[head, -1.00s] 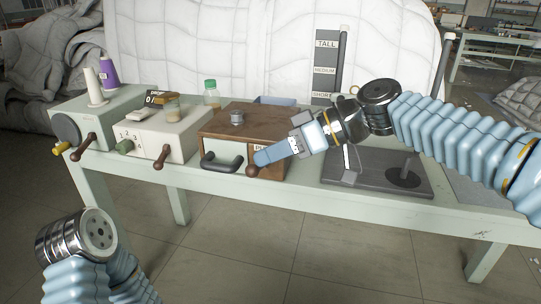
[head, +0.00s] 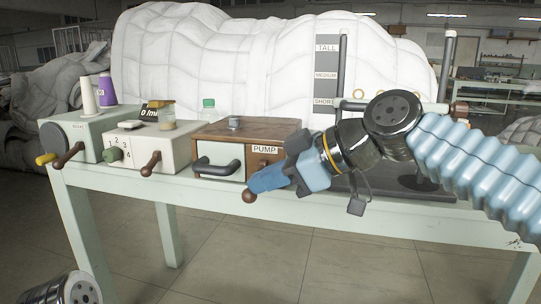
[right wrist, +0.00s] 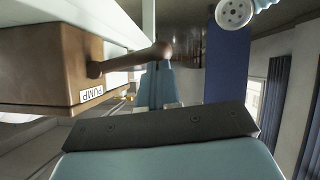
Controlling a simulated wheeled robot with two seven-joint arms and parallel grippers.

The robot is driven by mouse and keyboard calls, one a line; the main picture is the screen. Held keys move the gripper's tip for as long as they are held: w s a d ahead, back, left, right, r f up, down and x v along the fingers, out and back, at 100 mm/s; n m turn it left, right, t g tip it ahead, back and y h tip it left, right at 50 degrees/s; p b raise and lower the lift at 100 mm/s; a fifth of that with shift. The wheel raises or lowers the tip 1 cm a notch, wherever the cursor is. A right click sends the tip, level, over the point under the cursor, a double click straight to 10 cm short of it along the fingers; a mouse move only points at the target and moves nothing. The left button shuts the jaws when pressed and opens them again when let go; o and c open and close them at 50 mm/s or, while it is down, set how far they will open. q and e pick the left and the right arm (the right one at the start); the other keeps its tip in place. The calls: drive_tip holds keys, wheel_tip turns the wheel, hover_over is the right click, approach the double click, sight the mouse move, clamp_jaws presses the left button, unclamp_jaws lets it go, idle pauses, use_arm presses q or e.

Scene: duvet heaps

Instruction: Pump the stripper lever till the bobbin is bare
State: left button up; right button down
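The pump lever (head: 249,196) is a brown rod with a ball knob on the brown box marked PUMP (head: 290,137). My right gripper (head: 262,183) is shut, with its blue fingertips at the lever just by the knob and hiding its rod in the head view. In the right wrist view, the lever (right wrist: 125,60) runs sideways across the tips of the closed fingers (right wrist: 158,82); contact looks likely. A white cone (head: 87,98) and a purple spool (head: 107,89) stand on the left grey box. I cannot tell which thing is the bobbin. My left gripper is not in view.
A dark drawer handle (head: 217,168) sticks out close left of the lever. A cream box (head: 178,150) with a numbered dial and brown crank stands further left. A dark plate and a height post (head: 343,75) are to the right. White duvets (head: 210,55) heap behind the table.

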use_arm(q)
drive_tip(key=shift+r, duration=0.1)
use_arm(e)
drive_tip(key=shift+r, duration=0.1)
use_arm(q)
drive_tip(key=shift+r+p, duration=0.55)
drive_tip(key=shift+p, duration=0.1)
use_arm(e)
drive_tip(key=shift+r, duration=0.7)
